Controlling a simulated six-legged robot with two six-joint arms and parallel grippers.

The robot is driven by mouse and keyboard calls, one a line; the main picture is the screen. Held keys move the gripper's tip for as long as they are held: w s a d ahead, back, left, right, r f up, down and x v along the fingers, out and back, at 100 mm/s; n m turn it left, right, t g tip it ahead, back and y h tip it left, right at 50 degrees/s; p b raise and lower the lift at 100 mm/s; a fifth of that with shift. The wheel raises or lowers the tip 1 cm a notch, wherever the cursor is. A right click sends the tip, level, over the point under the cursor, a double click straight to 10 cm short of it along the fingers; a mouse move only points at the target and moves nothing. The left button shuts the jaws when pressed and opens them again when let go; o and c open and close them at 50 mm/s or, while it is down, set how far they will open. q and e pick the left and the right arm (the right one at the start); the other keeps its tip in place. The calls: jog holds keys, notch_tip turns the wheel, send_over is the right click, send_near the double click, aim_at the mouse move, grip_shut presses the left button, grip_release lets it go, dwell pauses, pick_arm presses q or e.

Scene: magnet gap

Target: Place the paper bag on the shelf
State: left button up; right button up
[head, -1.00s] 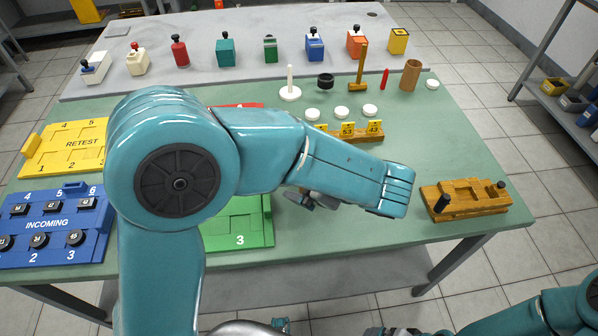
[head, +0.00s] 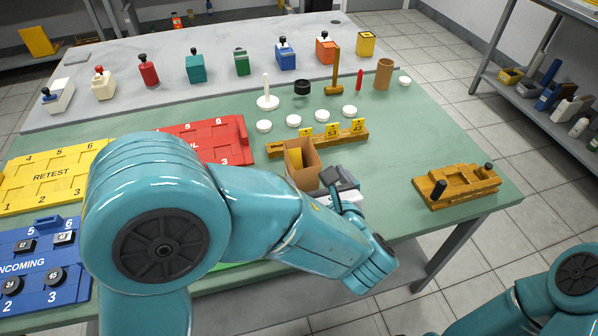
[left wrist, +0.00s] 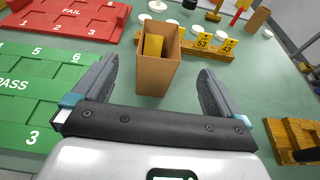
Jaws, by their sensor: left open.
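The brown, open-topped paper bag (head: 302,163) stands upright on the green table, with something yellow showing inside it. It also shows in the left wrist view (left wrist: 156,74), ahead of the palm and between the lines of the two fingers. My left gripper (head: 338,182) is open and empty, close beside the bag; its spread fingers (left wrist: 160,80) show in the left wrist view with no clear contact. A grey shelf rack (head: 505,97) stands at the right, beyond the table, with bins and bottles on it. My right gripper is out of view.
A wooden rack with yellow number tags (head: 332,139) and white discs (head: 293,120) lie behind the bag. A wooden fixture (head: 457,187) sits at the table's right. Red (head: 215,140), yellow (head: 50,175) and blue (head: 40,265) trays are left. Floor separates table and shelf.

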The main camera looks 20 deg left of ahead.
aim_at(309, 167)
pick_arm(q)
jog(key=x, duration=0.5)
jog(key=shift+w+f, duration=0.1)
jog(key=shift+w, duration=0.1)
jog(key=x, duration=0.5)
jog(key=shift+a, duration=0.3)
jog(key=shift+c, duration=0.3)
jog(key=c, duration=1.4)
jog(key=shift+o, duration=0.2)
notch_tip(309, 167, up, 20)
jog(key=p, duration=0.4)
